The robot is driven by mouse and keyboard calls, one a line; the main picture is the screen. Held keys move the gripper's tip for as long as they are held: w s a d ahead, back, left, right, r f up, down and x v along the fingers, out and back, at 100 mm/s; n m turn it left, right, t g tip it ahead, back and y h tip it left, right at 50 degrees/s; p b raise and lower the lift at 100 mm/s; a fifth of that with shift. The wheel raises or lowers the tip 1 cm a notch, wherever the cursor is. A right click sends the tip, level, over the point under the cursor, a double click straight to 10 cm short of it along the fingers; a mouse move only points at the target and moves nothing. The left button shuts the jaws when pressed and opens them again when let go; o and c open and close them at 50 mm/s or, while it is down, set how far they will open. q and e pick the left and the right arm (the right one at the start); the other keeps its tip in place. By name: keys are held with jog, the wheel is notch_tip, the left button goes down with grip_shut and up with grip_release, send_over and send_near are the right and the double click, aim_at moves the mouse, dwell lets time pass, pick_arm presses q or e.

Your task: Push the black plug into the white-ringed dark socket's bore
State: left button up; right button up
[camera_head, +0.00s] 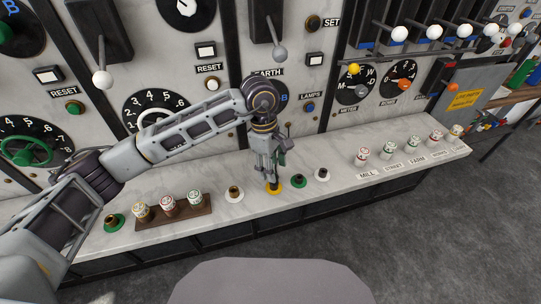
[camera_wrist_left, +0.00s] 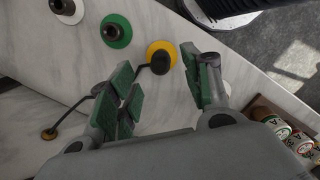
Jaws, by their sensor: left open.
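The white-ringed dark socket (camera_head: 322,175) stands on the pale counter, second to the right of the yellow ring; its ring also shows at the top left of the left wrist view (camera_wrist_left: 70,14). My left gripper (camera_head: 274,172) points down over the yellow ring (camera_head: 275,189). In the left wrist view its green-padded fingers (camera_wrist_left: 165,78) are apart, with nothing held between them. A dark round piece (camera_wrist_left: 160,65) sits at the yellow ring's middle, and a thin dark rod or cord runs to it. I cannot tell whether this piece is the black plug. My right gripper is not in view.
A green-ringed dark socket (camera_head: 298,181) stands between the yellow and white rings. A wooden rack (camera_head: 174,212) holds three small cans further left. The upright panel of dials and levers rises behind the counter.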

pick_arm(q)
jog(key=f, duration=0.3)
jog(key=shift+s+d, duration=0.15)
jog(key=shift+d, duration=0.05)
jog(key=shift+d+f, duration=0.1)
jog(key=shift+f, duration=0.7)
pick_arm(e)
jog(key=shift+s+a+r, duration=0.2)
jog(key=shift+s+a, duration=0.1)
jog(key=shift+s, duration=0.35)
pick_arm(q)
jog(key=c, duration=0.7)
grip_shut()
jog(key=shift+r+p, duration=0.5)
jog(key=shift+r, duration=1.75)
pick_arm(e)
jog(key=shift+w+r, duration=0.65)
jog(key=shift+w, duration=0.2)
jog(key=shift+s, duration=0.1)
